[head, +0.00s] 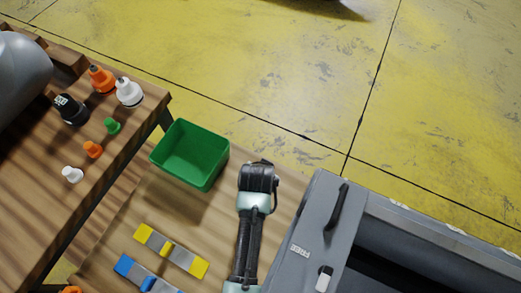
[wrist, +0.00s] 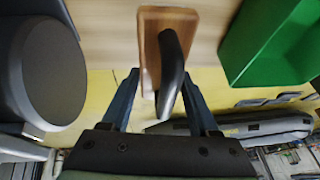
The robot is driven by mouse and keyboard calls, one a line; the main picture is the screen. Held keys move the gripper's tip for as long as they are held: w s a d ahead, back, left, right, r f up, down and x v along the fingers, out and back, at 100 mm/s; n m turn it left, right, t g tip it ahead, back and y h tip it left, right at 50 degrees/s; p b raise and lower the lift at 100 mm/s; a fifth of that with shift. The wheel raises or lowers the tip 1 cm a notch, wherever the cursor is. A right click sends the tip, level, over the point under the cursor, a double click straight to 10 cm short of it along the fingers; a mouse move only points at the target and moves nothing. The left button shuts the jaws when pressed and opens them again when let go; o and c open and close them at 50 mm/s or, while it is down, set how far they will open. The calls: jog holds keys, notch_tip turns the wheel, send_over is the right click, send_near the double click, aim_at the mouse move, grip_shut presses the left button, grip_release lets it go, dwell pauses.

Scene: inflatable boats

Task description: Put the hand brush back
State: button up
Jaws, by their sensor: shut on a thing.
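The hand brush (wrist: 150,27) shows in the wrist view as a wooden block with a curved black handle. The handle (wrist: 172,65) lies between the two fingers of my gripper (wrist: 160,88), which is shut on it. In the head view my gripper (head: 258,170) is over the lower wooden bench, right of the green bin. The brush is hidden there behind my arm. I cannot tell whether the block touches the bench top.
The green bin (head: 209,172) is close left of my gripper. Yellow-grey (head: 170,250) and blue-grey (head: 145,276) items lie on the bench. A grey machine (head: 318,225) stands close right. Bottles and small caps stand on the left table (head: 115,155). Yellow floor is open beyond.

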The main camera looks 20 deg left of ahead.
notch_tip(320, 180, down, 8)
jog(key=shift+b, duration=0.7)
jog(key=o, duration=1.2)
jog(key=shift+f, duration=0.1)
jog(key=shift+r, duration=0.2)
jog(key=p+v, duration=0.3)
jog(key=v, duration=0.9)
jog(key=shift+d, duration=0.1)
jog(key=shift+f, duration=0.1)
